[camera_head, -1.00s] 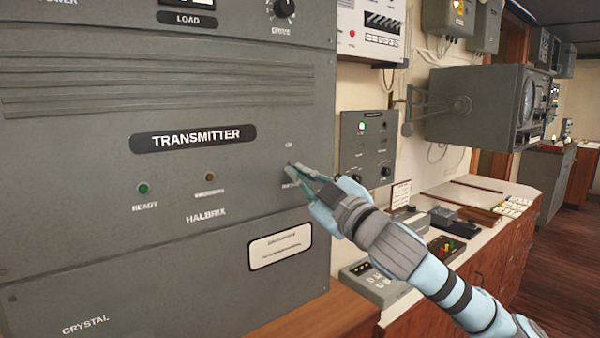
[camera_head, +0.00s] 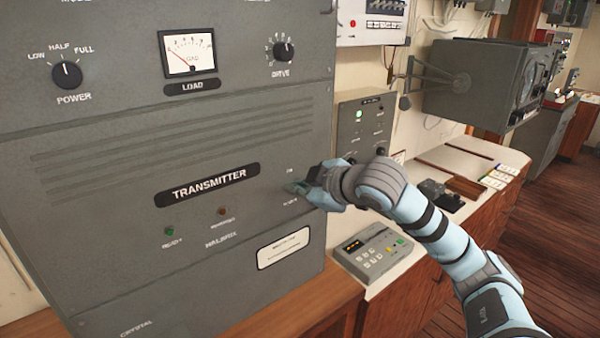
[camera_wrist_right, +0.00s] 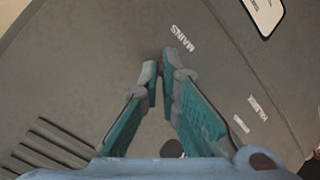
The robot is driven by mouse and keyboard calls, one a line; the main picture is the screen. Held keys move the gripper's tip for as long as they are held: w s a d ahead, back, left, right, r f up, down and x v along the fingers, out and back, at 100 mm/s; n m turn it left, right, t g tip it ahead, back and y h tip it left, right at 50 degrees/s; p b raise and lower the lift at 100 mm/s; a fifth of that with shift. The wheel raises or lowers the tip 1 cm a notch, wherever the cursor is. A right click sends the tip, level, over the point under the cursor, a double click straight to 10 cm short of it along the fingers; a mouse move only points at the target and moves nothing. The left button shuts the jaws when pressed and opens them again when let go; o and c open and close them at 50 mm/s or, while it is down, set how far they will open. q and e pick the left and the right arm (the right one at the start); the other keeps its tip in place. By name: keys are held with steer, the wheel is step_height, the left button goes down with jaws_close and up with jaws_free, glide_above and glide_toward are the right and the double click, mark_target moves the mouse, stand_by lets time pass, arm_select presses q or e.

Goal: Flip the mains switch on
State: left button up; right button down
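The mains switch is on the grey transmitter panel (camera_head: 100,180), between a small upper label and the mains label (camera_head: 290,202). The switch itself is hidden by my fingertips, so I cannot tell its position. My right gripper (camera_head: 301,187) is at that spot, fingers pointing at the panel. In the right wrist view the teal fingers (camera_wrist_right: 160,75) come together at the tips, nothing visible gripped between them, and the mains label (camera_wrist_right: 180,38) lies just past them. Whether they touch the switch is unclear. My left gripper is out of view.
Left of the switch are a green ready lamp (camera_head: 169,231) and a dark brownish lamp (camera_head: 221,211). A load meter (camera_head: 188,54) and drive knob (camera_head: 283,52) are above. A keypad box (camera_head: 370,253) sits on the counter below my right arm.

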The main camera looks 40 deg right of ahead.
steer(key=shift+g, duration=0.5)
steer(key=c, duration=1.8)
jaws_free()
steer(key=shift+w, duration=0.1)
